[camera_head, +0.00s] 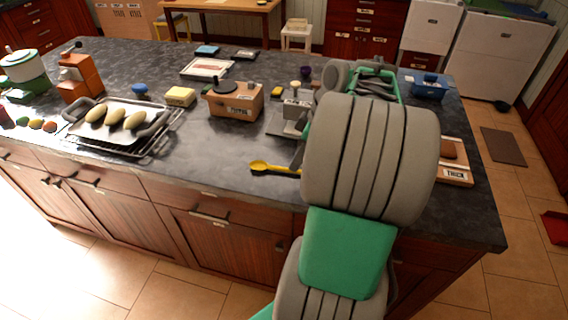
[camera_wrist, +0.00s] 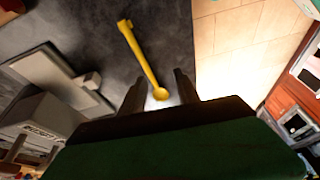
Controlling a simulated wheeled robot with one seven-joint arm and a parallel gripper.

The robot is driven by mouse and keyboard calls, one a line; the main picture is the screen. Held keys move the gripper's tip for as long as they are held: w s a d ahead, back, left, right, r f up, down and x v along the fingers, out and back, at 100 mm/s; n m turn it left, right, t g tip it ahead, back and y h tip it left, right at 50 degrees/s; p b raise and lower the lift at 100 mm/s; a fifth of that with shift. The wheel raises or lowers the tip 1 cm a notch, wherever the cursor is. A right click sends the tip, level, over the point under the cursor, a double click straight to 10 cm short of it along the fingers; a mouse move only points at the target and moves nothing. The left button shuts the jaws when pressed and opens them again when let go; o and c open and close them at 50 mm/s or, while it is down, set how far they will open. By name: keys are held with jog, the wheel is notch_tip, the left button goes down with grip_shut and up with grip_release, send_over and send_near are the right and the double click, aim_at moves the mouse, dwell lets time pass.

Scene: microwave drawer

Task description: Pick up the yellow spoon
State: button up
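The yellow spoon (camera_head: 272,168) lies on the dark countertop close to its front edge, its right end by my arm in the head view. In the wrist view the spoon (camera_wrist: 142,58) runs from the upper middle down toward my gripper (camera_wrist: 160,90). The two dark fingers are spread apart, with the spoon's near end showing in the gap between them. I see no finger closed on it. In the head view my arm hides most of the gripper; whether the fingers touch the spoon cannot be told.
A grey device (camera_head: 290,118) stands on the counter behind the spoon. A brown box (camera_head: 235,100), a yellow block (camera_head: 180,96) and a tray (camera_head: 118,126) of yellowish items are to the left. A wooden block labelled THICK (camera_head: 455,175) is at the right. Counter left of the spoon is clear.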

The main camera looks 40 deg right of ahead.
aim_at(286, 170)
jog(key=shift+n, duration=0.6)
jog(key=s+d, duration=0.2)
jog(key=d, duration=0.1)
jog(key=s+d, duration=0.1)
jog(key=d, duration=0.1)
jog(key=shift+d, duration=0.25)
jog(key=x, duration=0.5)
jog(key=w+x, duration=0.1)
jog(key=x, duration=0.1)
jog(key=shift+f, duration=0.1)
grip_shut()
